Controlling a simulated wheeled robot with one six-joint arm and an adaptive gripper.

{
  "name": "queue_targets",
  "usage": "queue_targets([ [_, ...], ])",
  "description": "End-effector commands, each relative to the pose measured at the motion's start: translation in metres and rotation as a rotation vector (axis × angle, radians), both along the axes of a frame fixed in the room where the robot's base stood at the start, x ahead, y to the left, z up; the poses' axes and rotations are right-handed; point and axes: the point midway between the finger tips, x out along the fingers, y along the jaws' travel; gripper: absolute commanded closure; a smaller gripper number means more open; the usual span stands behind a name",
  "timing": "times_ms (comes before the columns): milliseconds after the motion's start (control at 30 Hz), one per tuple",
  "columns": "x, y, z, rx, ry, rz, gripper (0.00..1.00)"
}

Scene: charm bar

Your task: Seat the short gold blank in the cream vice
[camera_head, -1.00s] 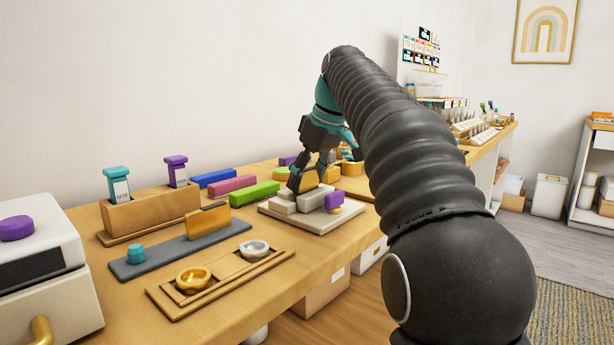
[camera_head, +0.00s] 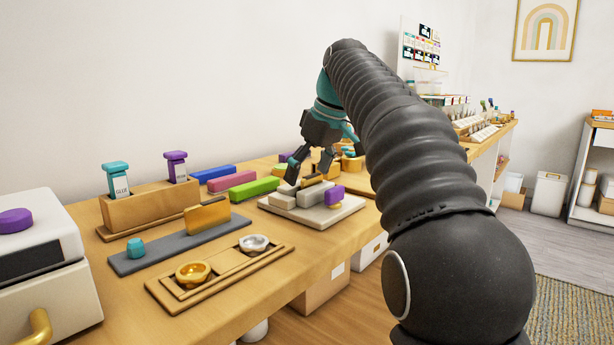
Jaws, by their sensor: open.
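The cream vice (camera_head: 344,212) stands on the table near its front edge, with pale jaw blocks and a purple knob (camera_head: 335,193) at the right. A gold piece, apparently the short gold blank (camera_head: 314,182), shows low between the jaw blocks, with only its top edge visible. How deep it sits is hidden by the front block. My gripper (camera_head: 308,171) is open just above the vice, its dark fingers spread to either side over the gold piece. I cannot tell whether a finger still touches it.
A longer gold plate (camera_head: 207,216) stands in a grey rail (camera_head: 150,262) at left. Blue, pink and green bars (camera_head: 254,191) lie behind the vice. Gold items partly show behind my gripper.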

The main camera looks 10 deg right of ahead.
Motion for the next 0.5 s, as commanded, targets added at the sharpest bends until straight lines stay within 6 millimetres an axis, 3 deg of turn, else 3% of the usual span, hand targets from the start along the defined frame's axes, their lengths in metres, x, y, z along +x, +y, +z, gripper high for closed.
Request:
queue_targets([
  [267, -0.012, -0.01, 0.038, -0.001, -0.003, -0.001, 0.07],
  [500, -0.018, -0.014, 0.056, -0.001, -0.002, -0.001, 0.07],
])
